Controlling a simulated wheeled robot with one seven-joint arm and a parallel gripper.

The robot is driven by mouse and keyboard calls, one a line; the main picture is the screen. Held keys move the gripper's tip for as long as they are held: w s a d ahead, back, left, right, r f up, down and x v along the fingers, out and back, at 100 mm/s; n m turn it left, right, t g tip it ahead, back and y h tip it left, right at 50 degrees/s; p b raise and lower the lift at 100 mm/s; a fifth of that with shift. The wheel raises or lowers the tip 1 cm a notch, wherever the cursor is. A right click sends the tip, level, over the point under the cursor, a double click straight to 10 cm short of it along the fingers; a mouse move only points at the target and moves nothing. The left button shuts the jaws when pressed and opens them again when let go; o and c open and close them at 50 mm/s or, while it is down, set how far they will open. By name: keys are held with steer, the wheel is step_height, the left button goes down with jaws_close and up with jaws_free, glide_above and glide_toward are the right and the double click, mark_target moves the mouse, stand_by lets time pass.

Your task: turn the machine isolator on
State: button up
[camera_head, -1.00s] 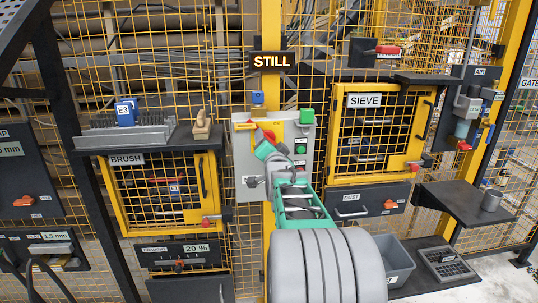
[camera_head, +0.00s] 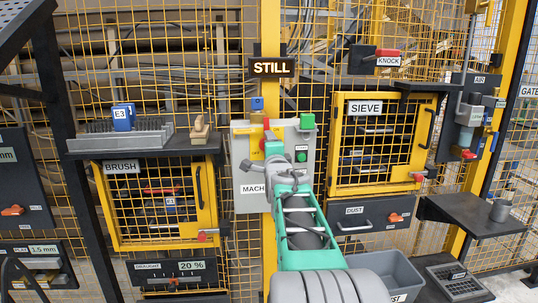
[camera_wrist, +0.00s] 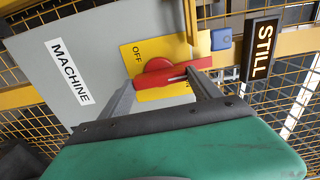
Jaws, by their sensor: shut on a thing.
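The machine isolator is a red rotary handle (camera_wrist: 160,75) on a yellow plate (camera_wrist: 130,50) marked OFF, fixed to the grey MACHINE panel (camera_wrist: 50,80). In the head view my gripper (camera_head: 274,150) is against the panel (camera_head: 245,200) and hides part of the isolator.
A STILL sign (camera_head: 274,68) hangs above the panel. The BRUSH cage (camera_head: 125,215) stands left and the SIEVE cage (camera_head: 345,170) right. A blue block (camera_wrist: 221,39) sits near the plate.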

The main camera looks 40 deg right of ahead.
steer(key=shift+m, duration=0.3)
steer(key=o, duration=1.4)
steer(key=v, duration=0.7)
steer(key=shift+s+a+b, duration=0.2)
steer(key=shift+s+b, duration=0.1)
steer(key=shift+b, duration=0.1)
